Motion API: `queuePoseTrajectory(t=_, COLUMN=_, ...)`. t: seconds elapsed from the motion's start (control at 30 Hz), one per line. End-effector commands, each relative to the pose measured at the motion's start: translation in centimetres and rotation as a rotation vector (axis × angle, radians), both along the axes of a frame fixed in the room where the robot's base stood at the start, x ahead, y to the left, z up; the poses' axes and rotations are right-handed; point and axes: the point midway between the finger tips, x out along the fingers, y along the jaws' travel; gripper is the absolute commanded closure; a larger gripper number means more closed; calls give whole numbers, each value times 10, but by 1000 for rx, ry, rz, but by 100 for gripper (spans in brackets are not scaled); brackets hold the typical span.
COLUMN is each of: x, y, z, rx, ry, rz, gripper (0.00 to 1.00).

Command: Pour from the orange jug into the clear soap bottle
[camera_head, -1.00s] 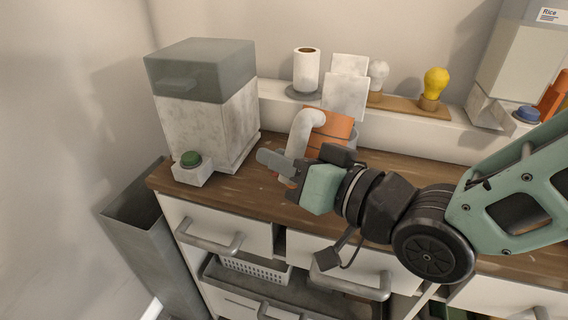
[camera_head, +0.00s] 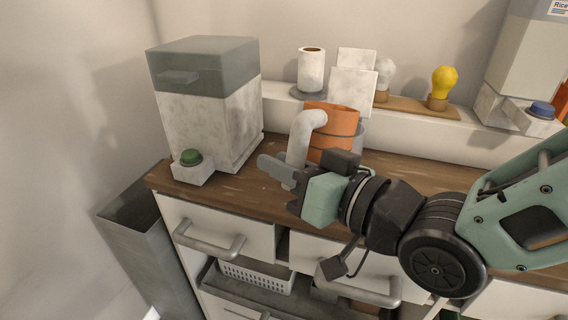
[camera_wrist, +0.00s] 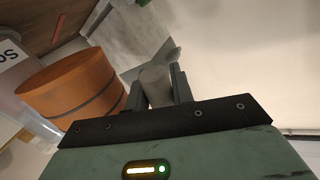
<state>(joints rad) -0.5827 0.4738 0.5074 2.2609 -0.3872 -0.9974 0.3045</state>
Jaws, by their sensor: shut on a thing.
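The orange jug (camera_head: 341,121) has a grey band and a pale curved handle (camera_head: 301,139). It is over the back of the wooden counter, with its rim uppermost. My gripper (camera_head: 283,170) is at its left front, shut on the pale handle. In the wrist view, my gripper (camera_wrist: 160,88) has the handle (camera_wrist: 155,84) between its fingers, and the orange jug (camera_wrist: 70,87) is to the left. I cannot tell whether the jug touches the counter.
A dispenser with a green button (camera_head: 191,157) stands on the left of the counter (camera_head: 225,190). A back ledge holds a paper roll (camera_head: 311,70), white cards (camera_head: 352,92) and a yellow bulb (camera_head: 443,82). A grey bin (camera_head: 150,245) stands left of the drawers.

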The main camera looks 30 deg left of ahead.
Motion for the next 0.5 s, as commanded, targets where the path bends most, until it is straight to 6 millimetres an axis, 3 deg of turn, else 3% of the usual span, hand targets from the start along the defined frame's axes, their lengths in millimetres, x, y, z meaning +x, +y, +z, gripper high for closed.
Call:
queuePoseTrajectory(t=0.03, x=14, y=-5, z=-2, rx=-3, ry=5, rz=-33, gripper=100)
queuePoseTrajectory(t=0.5, x=14, y=-4, z=30, rx=0, ry=0, rz=-33, gripper=100)
